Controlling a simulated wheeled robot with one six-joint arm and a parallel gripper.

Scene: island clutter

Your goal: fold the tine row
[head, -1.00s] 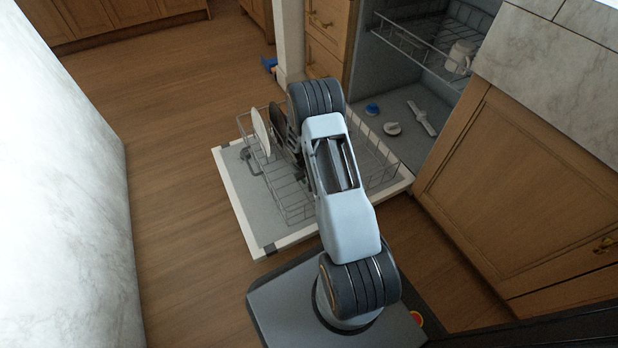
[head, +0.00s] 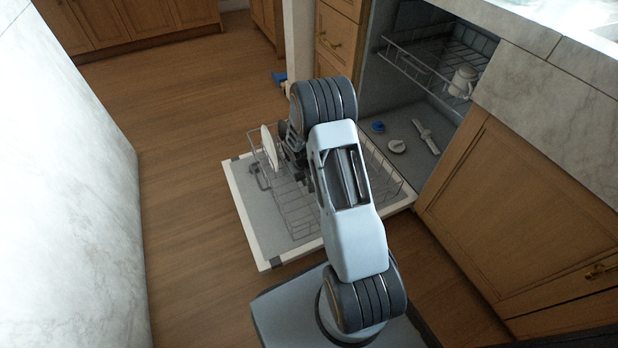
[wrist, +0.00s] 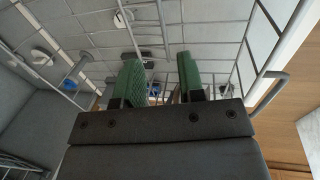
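The lower dish rack (head: 294,213) is pulled out over the open dishwasher door (head: 248,218). A white plate (head: 269,147) stands upright at its left side, with a dark plate partly hidden behind my arm. I cannot single out the tine row in the head view, where my arm covers the rack's middle. In the wrist view, thin rack wires (wrist: 215,37) cross above and around my gripper (wrist: 159,80). Its two green fingers are apart, with wires behind them; I cannot tell whether a wire lies between them.
A blue item (head: 377,127), a white round piece (head: 397,146) and a white spray arm (head: 426,136) lie on the dishwasher floor. A marble counter (head: 60,190) bounds the left; wooden cabinets (head: 530,200) bound the right.

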